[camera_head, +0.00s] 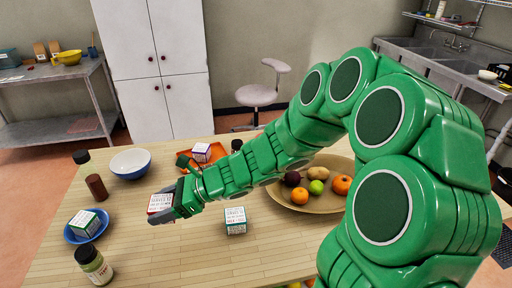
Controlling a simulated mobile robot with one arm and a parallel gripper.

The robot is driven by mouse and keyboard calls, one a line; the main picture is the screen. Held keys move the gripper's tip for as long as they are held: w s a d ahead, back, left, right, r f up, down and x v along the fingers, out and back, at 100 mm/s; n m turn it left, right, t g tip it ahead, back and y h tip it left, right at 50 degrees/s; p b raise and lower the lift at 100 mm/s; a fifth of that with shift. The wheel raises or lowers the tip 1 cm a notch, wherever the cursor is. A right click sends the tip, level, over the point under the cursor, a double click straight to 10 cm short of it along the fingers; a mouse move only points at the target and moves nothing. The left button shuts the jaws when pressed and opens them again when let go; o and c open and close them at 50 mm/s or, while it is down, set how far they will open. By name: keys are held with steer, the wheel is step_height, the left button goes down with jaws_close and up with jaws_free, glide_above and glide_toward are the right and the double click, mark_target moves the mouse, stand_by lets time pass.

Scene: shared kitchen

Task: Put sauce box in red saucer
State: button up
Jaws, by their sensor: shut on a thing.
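My gripper (170,208) is at the left middle of the table, shut on a white box with printed text and red edges (160,202), which appears to be the sauce box. The gripper partly hides this box, and I cannot tell whether it touches the table. An orange-red saucer (184,157) lies farther back, with a white and purple box (201,152) on it. My arm hides part of its right side. The held box is in front of this saucer and apart from it.
A white and green box (235,220) stands right of my gripper. A blue saucer (103,229) holds another box (83,223). A jar (94,265), brown cylinder (96,187) and blue-white bowl (131,164) stand left. A fruit tray (322,208) lies right. The front middle is clear.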

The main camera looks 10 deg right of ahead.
mark_target(161, 202)
step_height(161, 202, up, 6)
steer(key=shift+f, duration=0.25)
steer(key=shift+w+d+r, duration=0.15)
steer(key=shift+w+r, duration=0.05)
steer(key=shift+r, duration=0.35)
steer(key=shift+w+d+r, duration=0.1)
steer(key=shift+w+r, duration=0.1)
steer(key=shift+r, duration=0.35)
steer(key=w+d+m+t+h, duration=0.1)
steer(key=w+d+m+t, duration=0.4)
steer(key=w+d, duration=1.3)
steer(key=w+d+m+t+h, duration=0.2)
steer(key=w+d, duration=0.2)
steer(key=d, duration=0.5)
steer(key=w+d+m+t+h, duration=0.1)
steer(key=w+d+t, duration=0.15)
steer(key=d, duration=0.65)
steer(key=shift+g, duration=0.55)
steer(key=w+f, duration=0.4)
steer(key=w+d+f, duration=0.1)
steer(key=w+f, duration=0.8)
steer(key=f, duration=0.1)
steer(key=shift+w+d, duration=0.15)
steer(key=shift+w, duration=0.15)
steer(key=shift+w+d+f, duration=0.1)
steer(key=shift+w+f, duration=0.45)
steer(key=shift+f, duration=1.6)
